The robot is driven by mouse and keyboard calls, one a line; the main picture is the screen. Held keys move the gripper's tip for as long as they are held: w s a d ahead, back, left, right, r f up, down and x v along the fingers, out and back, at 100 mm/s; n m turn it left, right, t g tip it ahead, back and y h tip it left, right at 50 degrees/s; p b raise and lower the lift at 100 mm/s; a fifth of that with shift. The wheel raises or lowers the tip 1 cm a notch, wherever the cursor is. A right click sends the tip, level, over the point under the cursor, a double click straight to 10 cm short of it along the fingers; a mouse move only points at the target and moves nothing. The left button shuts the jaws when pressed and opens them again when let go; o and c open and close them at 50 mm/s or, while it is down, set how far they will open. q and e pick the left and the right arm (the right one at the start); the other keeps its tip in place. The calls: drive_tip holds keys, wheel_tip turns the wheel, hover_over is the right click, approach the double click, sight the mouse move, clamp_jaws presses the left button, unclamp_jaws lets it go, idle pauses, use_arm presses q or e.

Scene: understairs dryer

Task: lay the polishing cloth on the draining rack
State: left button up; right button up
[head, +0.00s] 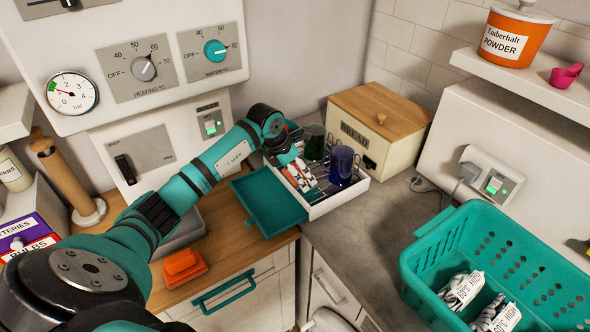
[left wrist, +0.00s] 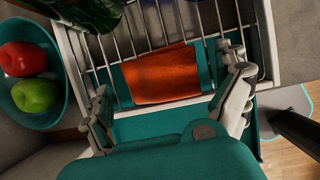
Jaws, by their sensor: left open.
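In the head view the white-framed rack (head: 342,200) stands on the counter in front of the bread box, and my gripper mostly hides the cloth. My left gripper (head: 296,177) is over the near left part of the rack. In the left wrist view its fingers (left wrist: 168,88) are spread apart on either side of the cloth, which lies between them. My right gripper is not in view.
A green glass (head: 314,141) and a blue mug (head: 342,165) stand on the rack. A teal drip tray (head: 265,203) juts out at its near left. A bowl of apples (left wrist: 20,95) is close by. The bread box (head: 380,125) stands behind; grey counter (head: 375,235) is clear.

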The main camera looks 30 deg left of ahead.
use_arm(q)
drive_tip(key=shift+r, duration=0.15)
drive_tip(key=b+v, duration=0.2)
drive_tip(key=v, duration=1)
